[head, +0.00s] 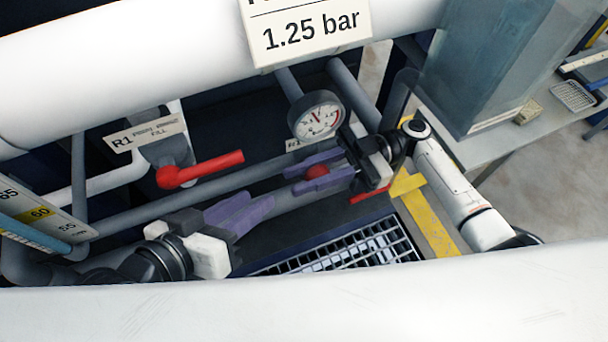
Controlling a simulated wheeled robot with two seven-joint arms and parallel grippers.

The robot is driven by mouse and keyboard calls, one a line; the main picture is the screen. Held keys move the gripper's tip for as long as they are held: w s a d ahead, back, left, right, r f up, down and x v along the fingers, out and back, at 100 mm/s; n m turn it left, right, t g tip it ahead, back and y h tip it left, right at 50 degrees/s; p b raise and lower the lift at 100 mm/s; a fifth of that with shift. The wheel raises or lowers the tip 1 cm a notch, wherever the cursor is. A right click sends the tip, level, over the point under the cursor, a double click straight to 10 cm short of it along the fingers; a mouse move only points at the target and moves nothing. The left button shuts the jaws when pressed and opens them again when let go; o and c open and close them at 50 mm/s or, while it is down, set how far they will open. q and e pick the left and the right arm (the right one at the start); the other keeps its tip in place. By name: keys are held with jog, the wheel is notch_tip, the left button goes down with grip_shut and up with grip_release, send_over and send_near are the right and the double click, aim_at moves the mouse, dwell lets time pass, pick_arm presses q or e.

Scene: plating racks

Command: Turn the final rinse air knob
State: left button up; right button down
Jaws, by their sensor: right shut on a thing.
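A small round red knob (316,171) sits on the piping below the pressure gauge, in the middle of the head view. My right gripper (312,173), with purple fingers, comes in from the right and is shut on the red knob, one finger on either side; the fingers hide part of it. The round gauge (318,118) has a white dial and a red needle; its small numbers are hard to read. My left gripper (250,208), also purple-fingered, is apart from the knob, at lower left above the pipe. Its fingers overlap, so their opening is unclear.
A sign (312,35) reads "1.25 bar". A red lever handle (200,169) is by the R1 label (145,132), above my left gripper. A metal grating (345,247) lies below, a yellow strip (432,220) beside it. A white pipe (130,62) crosses the top.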

jog(key=shift+d+r+g+y, duration=0.2)
jog(key=shift+g+y, duration=0.2)
jog(key=shift+y, duration=0.6)
jog(key=c, duration=1.8)
grip_release()
